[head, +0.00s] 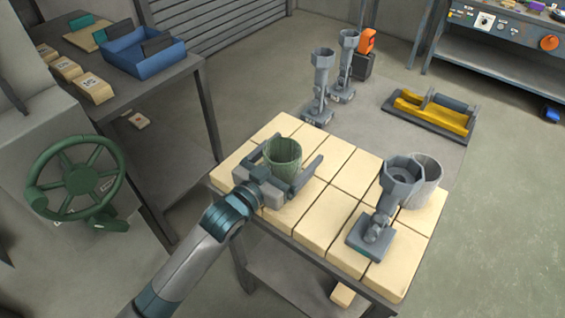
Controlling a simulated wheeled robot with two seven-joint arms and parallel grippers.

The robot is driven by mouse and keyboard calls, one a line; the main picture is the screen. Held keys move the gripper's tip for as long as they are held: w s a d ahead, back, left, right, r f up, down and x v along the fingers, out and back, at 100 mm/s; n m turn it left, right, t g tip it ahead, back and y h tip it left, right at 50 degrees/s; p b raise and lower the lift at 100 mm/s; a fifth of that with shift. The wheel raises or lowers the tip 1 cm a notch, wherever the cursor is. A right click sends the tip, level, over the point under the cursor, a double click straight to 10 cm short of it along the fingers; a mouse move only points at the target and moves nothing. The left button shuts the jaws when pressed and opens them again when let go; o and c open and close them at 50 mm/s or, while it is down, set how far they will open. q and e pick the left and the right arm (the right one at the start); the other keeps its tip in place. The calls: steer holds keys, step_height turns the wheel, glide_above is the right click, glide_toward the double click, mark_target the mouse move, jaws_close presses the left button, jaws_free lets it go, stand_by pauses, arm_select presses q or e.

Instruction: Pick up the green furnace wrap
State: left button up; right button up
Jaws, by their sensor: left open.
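The green furnace wrap (284,154) is a ribbed, cup-shaped green sleeve standing upright on the tan block-topped table. My left gripper (286,166) reaches in from the lower left. Its two grey fingers are spread wide, one on each side of the wrap, and a gap shows on the right side. I cannot tell whether a finger touches the wrap. The wrap's lower part is partly hidden by the gripper body. My right gripper does not show.
On the table's right stand a grey clamp-like stand (377,228) and a pale cylinder (424,180). Two similar stands (320,85) are behind the table. A green handwheel (75,178) and a side table with a blue tray (143,55) are at left.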

mark_target(293, 140)
arm_select(q)
steer(key=shift+c, duration=0.4)
steer(key=c, duration=1.1)
steer(key=shift+r, duration=0.2)
steer(key=shift+r, duration=0.3)
step_height(293, 140, up, 3)
steer(key=shift+r+b, duration=0.2)
steer(key=shift+b, duration=0.45)
steer(key=s+d+r, duration=0.2)
steer(key=d, duration=0.1)
steer(key=s+d+r+b, duration=0.1)
steer(key=s+d+r, duration=0.1)
steer(key=d, duration=0.1)
steer(key=s+d+r+b, duration=0.1)
steer(key=s+d+r, duration=0.1)
steer(key=s+d, duration=0.1)
steer(key=shift+d+r, duration=0.2)
steer(key=shift+r, duration=0.15)
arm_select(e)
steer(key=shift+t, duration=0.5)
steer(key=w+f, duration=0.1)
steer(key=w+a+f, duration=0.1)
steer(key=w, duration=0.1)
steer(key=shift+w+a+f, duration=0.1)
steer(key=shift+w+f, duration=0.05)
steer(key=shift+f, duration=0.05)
